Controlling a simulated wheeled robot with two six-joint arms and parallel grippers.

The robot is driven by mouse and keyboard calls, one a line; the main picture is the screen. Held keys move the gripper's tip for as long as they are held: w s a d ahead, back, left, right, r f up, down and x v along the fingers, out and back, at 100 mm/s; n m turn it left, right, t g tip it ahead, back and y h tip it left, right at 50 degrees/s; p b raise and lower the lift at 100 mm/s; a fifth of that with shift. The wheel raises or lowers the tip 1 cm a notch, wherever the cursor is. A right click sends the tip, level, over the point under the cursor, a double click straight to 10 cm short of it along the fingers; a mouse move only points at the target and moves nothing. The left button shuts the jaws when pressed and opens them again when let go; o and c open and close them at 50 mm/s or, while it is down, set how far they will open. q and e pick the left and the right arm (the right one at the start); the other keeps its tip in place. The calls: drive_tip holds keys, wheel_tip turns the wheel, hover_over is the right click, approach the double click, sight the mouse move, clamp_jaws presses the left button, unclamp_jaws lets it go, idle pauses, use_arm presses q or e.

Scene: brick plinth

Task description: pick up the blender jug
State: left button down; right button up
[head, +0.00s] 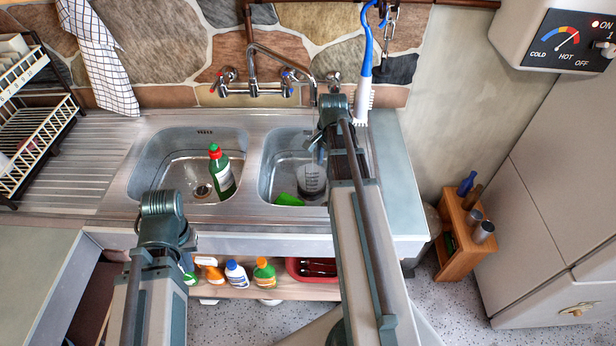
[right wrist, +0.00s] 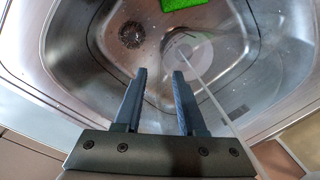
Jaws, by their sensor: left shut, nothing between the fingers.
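The blender jug (head: 312,182) is a clear vessel with markings on its side, in the right basin of the steel sink. In the right wrist view the see-through jug (right wrist: 190,52) is only faintly visible, with its round base on the basin floor beyond my fingertips. My right gripper (right wrist: 160,72) is open and empty above the basin, with the jug ahead of and slightly right of the gap. In the head view my right arm partly covers the jug. My left gripper (head: 162,228) is shut and empty in front of the left basin, its fingers mostly hidden.
A green sponge (head: 288,199) lies beside the jug. A green bottle with a red cap (head: 221,172) stands in the left basin. The tap (head: 270,75) and a blue-handled brush (head: 364,85) are behind. Several bottles (head: 236,274) sit on the shelf below.

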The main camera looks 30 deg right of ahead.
sight(321, 182)
drive_tip(key=shift+w+a+f+b, duration=0.1)
drive_tip(key=shift+w+f+b, duration=0.05)
drive_tip(key=shift+f+b, duration=1.2)
drive_tip(key=shift+w+a+f+b, duration=0.1)
drive_tip(key=shift+f+b, duration=1.15)
drive_tip(key=shift+b, duration=0.05)
drive_tip(key=shift+r, duration=0.1)
clamp_jaws()
